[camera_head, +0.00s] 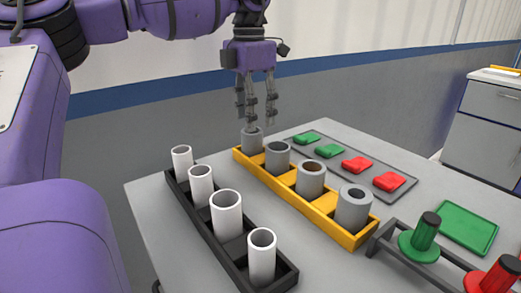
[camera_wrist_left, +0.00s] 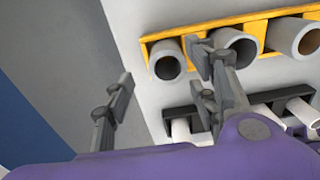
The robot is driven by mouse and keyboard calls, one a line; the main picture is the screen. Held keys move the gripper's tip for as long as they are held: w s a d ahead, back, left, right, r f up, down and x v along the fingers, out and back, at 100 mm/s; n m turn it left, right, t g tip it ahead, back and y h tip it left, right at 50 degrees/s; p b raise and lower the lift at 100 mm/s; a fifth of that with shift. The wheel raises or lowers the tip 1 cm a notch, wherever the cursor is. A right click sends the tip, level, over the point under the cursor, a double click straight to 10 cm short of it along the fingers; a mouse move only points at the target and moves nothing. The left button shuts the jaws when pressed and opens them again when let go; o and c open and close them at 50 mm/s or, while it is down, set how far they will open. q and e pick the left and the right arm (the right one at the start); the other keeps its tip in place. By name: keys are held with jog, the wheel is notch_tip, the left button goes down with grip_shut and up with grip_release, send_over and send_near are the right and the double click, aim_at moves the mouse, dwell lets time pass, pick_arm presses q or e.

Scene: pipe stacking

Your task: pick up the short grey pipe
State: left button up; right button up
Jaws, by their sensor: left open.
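The short grey pipe (camera_head: 252,142) stands upright in the far end of the yellow rack (camera_head: 340,232), and its open top also shows in the wrist view (camera_wrist_left: 168,64). My left gripper (camera_head: 255,122) points down just above this pipe. Its fingers are open and empty. I cannot tell the exact gap above the rim. My right gripper is not in view.
More grey pipes (camera_head: 311,178) stand in the same rack. A black rack (camera_head: 288,279) with white pipes (camera_head: 227,215) runs alongside. A grey tray (camera_head: 401,190) with green and red pieces lies behind. A peg stand (camera_head: 375,243) and green tray (camera_head: 466,228) are at right.

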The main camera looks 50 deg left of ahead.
aim_at(251, 137)
pick_arm(q)
jog(key=f, duration=0.6)
jog(key=shift+s+d, duration=0.15)
jog(key=shift+d, duration=0.05)
jog(key=shift+c, duration=0.3)
jog(key=c, duration=1.1)
